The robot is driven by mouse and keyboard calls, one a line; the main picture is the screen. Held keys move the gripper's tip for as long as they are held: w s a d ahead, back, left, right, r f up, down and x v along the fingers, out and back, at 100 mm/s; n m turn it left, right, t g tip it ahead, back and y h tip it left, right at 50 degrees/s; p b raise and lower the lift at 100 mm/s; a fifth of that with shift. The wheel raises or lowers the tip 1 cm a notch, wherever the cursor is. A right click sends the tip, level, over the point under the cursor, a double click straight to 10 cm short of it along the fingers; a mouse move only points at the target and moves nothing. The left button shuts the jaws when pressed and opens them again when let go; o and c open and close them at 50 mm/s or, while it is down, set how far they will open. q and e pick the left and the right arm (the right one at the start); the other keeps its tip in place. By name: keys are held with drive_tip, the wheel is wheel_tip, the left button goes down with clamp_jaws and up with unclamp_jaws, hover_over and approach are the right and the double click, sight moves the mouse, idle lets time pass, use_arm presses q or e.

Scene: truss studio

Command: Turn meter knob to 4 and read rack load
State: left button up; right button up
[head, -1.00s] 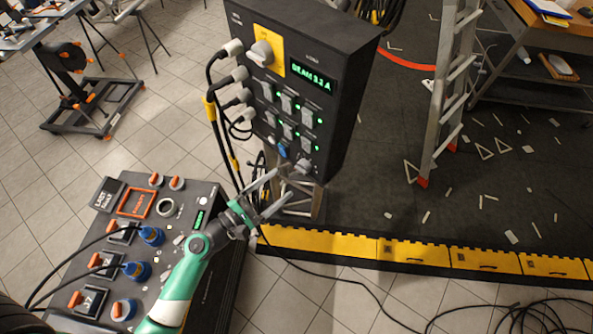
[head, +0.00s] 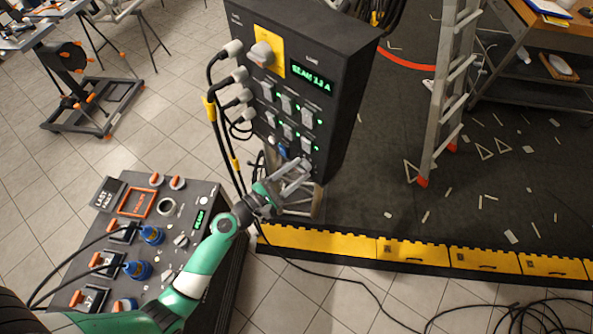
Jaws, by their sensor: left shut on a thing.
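The dark rack panel (head: 340,45) stands upright at the top middle. Its green display (head: 312,80) shows "BEAM" and a value in A; the digits are too small to read surely. My left gripper (head: 296,172) is at the panel's lower edge, with its fingers shut on the meter knob, a small grey knob now mostly hidden behind them. The knob's pointer and scale cannot be made out. A blue round part (head: 282,151) sits just up and left of the fingers. My right gripper is not in view.
Grey plugs with cables (head: 233,76) stick out of the panel's left side. A control console (head: 183,213) with blue connectors stands at lower left, under my left arm. A yellow floor edge (head: 330,243) runs to the right. A ladder (head: 447,90) stands at right.

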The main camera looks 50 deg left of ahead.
use_arm(q)
clamp_jaws()
drive_tip(key=shift+m, duration=0.3)
drive_tip(key=m, duration=1.1)
drive_tip(key=shift+d+g+y, duration=0.1)
drive_tip(key=shift+g+y, duration=0.2)
drive_tip(key=shift+g, duration=0.1)
drive_tip(key=m+b, duration=0.1)
drive_tip(key=m, duration=0.5)
drive_tip(key=shift+y, duration=0.4)
drive_tip(key=m, duration=0.4)
drive_tip(key=shift+m+y+b, duration=0.3)
drive_tip(key=shift+m+b, duration=0.1)
